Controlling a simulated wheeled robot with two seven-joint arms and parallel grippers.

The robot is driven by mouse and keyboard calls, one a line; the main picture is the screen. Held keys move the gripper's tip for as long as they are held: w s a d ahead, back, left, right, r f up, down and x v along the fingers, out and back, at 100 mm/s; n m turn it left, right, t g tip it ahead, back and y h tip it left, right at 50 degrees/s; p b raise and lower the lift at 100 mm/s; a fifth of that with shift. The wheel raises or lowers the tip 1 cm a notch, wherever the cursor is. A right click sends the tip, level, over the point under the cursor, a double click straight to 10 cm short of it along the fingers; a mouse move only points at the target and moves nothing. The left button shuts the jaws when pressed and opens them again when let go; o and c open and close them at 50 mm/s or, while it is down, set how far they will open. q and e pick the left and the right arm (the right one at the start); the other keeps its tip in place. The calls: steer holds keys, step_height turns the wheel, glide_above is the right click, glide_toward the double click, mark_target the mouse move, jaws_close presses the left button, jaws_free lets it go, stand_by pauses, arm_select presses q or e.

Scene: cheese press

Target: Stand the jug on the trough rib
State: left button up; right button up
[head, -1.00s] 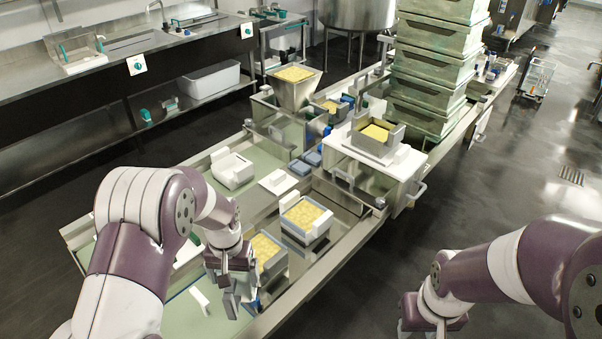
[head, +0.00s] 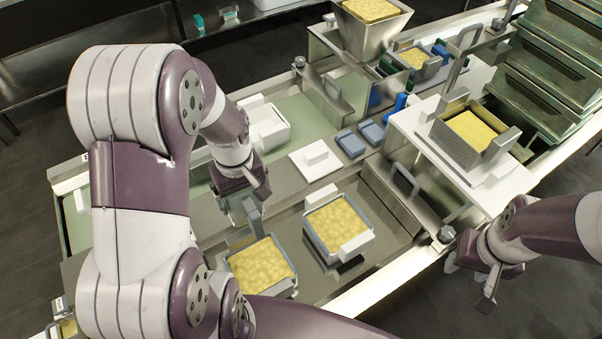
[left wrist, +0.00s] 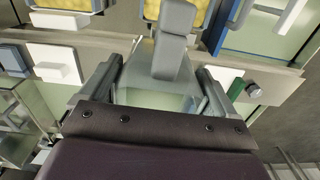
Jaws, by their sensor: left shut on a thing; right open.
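My left gripper (head: 240,192) is shut on a pale, see-through thing with a grey upright handle (head: 252,215), which seems to be the jug. The left wrist view shows its grey handle (left wrist: 174,45) between the two wide-set fingers. The jug's base is hidden, so I cannot tell if it touches anything. It is at the left part of the steel trough (head: 385,215), just behind a curd-filled mould (head: 262,265). The trough rib is not clearly told apart from the trough's metal edges. My right gripper (head: 482,285) is open and empty, outside the trough's right side.
A second curd mould (head: 338,222) stands beside the first. A white stand with a curd box (head: 470,135) and stacked green crates (head: 560,60) are at right.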

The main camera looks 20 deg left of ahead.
arm_select(q)
steer(key=shift+a+f+n, duration=0.3)
steer(key=shift+a+f, duration=0.1)
steer(key=w+a+f+b, duration=0.1)
steer(key=w+a+f, duration=0.5)
steer(key=w+f, duration=0.2)
step_height(320, 180, down, 2)
steer(key=shift+w+a+f, duration=0.1)
steer(key=shift+w+a, duration=0.05)
steer(key=shift+w, duration=0.05)
